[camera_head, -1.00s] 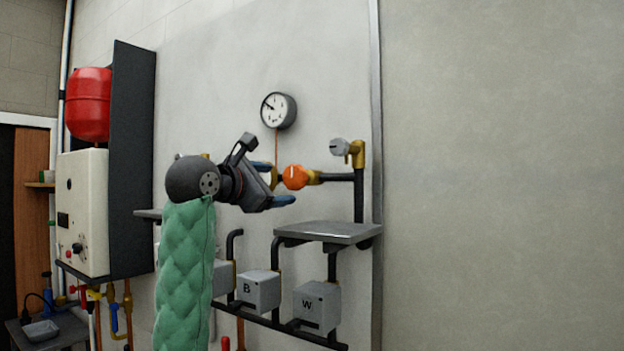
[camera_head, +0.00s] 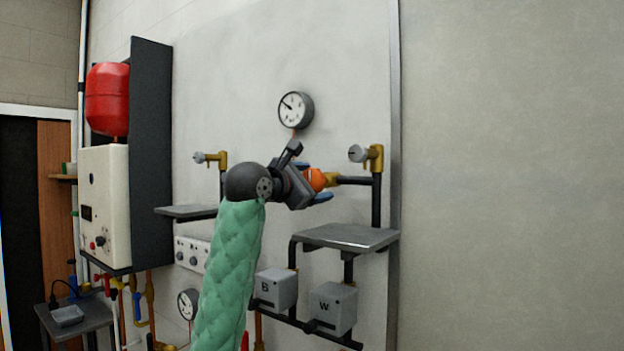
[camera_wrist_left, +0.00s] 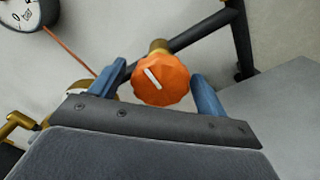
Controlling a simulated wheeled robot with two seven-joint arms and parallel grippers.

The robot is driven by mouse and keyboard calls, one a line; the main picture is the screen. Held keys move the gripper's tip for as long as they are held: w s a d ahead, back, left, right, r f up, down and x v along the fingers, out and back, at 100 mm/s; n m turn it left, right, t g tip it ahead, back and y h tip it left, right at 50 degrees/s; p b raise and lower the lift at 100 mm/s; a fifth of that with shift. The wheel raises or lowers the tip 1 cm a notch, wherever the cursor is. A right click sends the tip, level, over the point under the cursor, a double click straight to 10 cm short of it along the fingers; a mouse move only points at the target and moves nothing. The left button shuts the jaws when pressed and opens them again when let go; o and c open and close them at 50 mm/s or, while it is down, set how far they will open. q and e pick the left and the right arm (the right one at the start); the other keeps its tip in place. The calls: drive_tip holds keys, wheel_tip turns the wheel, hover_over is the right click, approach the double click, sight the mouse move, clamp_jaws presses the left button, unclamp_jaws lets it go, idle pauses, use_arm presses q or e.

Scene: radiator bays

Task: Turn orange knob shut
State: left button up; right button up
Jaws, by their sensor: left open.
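The orange knob (camera_head: 316,179) sits on a brass valve on a dark horizontal pipe, below the round gauge. In the left wrist view the knob (camera_wrist_left: 161,79) faces me, with a white mark slanting across its face. My left gripper (camera_head: 322,182) is open at the knob in the head view. In the left wrist view its blue fingers (camera_wrist_left: 160,88) stand on either side of the knob, with visible gaps. The gripper's body hides part of the knob in the head view. My right gripper is not in view.
A round gauge (camera_head: 296,109) is on the wall above. A grey shelf (camera_head: 345,237) juts out below right, with boxes marked B (camera_head: 275,288) and W (camera_head: 333,308) under it. Another grey shelf (camera_head: 187,212) and a brass valve with a grey knob (camera_head: 358,153) are nearby.

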use_arm(q)
drive_tip(key=shift+w+d, duration=0.1)
drive_tip(key=shift+f, duration=0.1)
drive_tip(key=shift+c, duration=0.5)
drive_tip(key=c, duration=0.9)
